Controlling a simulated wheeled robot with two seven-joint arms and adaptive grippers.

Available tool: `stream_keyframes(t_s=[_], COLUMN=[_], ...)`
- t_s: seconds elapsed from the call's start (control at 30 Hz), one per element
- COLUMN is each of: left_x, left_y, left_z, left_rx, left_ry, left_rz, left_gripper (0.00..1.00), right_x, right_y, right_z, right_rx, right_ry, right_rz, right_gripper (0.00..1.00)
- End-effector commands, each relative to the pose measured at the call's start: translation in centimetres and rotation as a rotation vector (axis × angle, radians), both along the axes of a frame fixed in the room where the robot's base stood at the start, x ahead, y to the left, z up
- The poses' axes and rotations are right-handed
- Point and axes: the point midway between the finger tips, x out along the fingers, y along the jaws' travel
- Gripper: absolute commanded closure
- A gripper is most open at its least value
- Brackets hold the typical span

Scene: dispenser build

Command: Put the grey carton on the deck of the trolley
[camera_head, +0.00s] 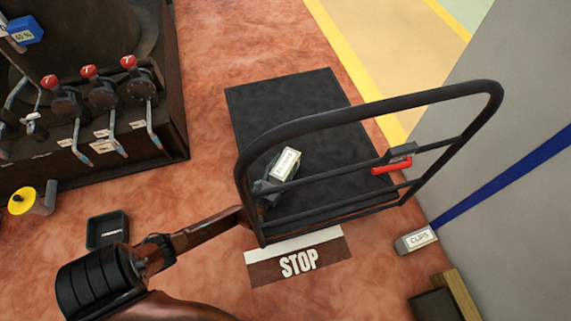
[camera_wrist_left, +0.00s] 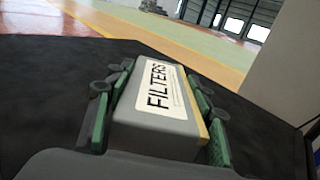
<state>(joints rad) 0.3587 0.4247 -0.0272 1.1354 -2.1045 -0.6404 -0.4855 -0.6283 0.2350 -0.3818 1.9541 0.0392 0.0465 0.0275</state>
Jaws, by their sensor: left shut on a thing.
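The grey carton (camera_head: 285,163), with a white label reading FILTERS in the left wrist view (camera_wrist_left: 158,125), is held in my left gripper (camera_head: 270,185). The green-padded fingers of the gripper (camera_wrist_left: 160,105) are shut on its two sides. In the head view, the carton shows over the near part of the black deck (camera_head: 285,105) of the trolley, behind the handle bars. I cannot tell whether it touches the deck. My left arm reaches it from the near left, past the handle end. My right gripper is not in view.
The trolley's black tubular handle (camera_head: 370,108) rises on the near side, with a red lever (camera_head: 392,166). A CLIPS carton (camera_head: 415,239) is on the floor by the grey wall (camera_head: 500,130). A dark machine with red-knobbed levers (camera_head: 103,95) stands left. A small black tray (camera_head: 107,230) lies nearby.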

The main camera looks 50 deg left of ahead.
Motion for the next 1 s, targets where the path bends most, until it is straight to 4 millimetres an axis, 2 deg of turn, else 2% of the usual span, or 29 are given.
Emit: stream_keyframes(t_s=[0.27,0.63,0.77,1.0], left_x=[0.0,-0.4,-2.1,-6.8], left_y=[0.0,-0.2,-0.9,-2.8], left_z=[0.0,0.2,0.5,0.6], left_rx=[0.000,0.000,0.000,-0.001], left_ry=[0.000,0.001,-0.001,-0.001], left_rz=[0.000,0.000,-0.001,0.000], left_gripper=[0.34,0.34,0.34,0.34], right_x=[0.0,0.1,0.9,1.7], right_y=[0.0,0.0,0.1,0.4], right_z=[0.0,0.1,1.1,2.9], right_rx=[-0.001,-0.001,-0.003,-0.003], right_ry=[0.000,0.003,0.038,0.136], right_rz=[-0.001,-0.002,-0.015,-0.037], right_gripper=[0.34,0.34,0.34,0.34])
